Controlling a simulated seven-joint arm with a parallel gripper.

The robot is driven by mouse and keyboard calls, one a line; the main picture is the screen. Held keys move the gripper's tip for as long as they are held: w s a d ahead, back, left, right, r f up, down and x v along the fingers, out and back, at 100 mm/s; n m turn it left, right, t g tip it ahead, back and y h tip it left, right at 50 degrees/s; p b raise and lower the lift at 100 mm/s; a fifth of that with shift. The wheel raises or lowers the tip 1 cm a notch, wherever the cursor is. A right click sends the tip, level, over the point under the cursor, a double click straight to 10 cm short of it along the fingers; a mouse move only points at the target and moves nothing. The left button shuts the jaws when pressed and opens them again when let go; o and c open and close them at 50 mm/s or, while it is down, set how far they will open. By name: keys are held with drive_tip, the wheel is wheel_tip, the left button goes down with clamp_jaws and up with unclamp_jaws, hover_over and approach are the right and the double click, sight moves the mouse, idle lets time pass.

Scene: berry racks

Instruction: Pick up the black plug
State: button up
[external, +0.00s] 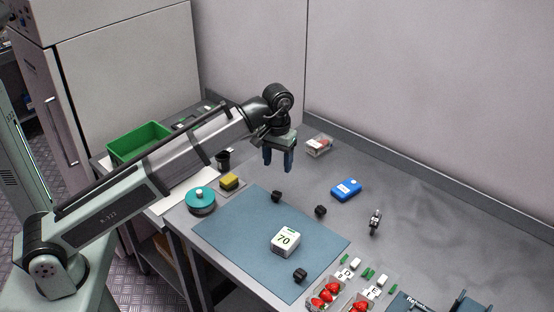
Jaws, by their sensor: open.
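Three small black pieces that look like plugs are on or beside the blue mat (225,225). One black plug (277,196) lies near the mat's back edge, another black plug (320,210) is to its right, and a third black plug (300,275) lies near the front right of the mat. The view is too small to show how they differ. My gripper (278,167) points down with its two dark blue fingers apart and nothing between them. It appears above the table, behind the back-edge plug and apart from it.
A teal-topped round container (201,200) and yellow sponge-like block (229,181) stand left. A blue box (346,189) and small dark tool (375,222) lie right. Strawberry trays (341,292) are in front. The right tabletop is mostly clear.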

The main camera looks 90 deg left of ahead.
hover_over(276, 193)
drive_tip(key=f, duration=0.7)
drive_tip(key=shift+w+a+f, duration=0.25)
drive_tip(key=shift+s+d+f, duration=0.1)
drive_tip(key=shift+s+f, duration=0.05)
drive_tip(key=shift+f, duration=2.5)
drive_tip(key=c, duration=1)
drive_tip(key=shift+r, duration=0.15)
wheel_tip(276, 193, up, 10)
drive_tip(key=shift+f, duration=0.1)
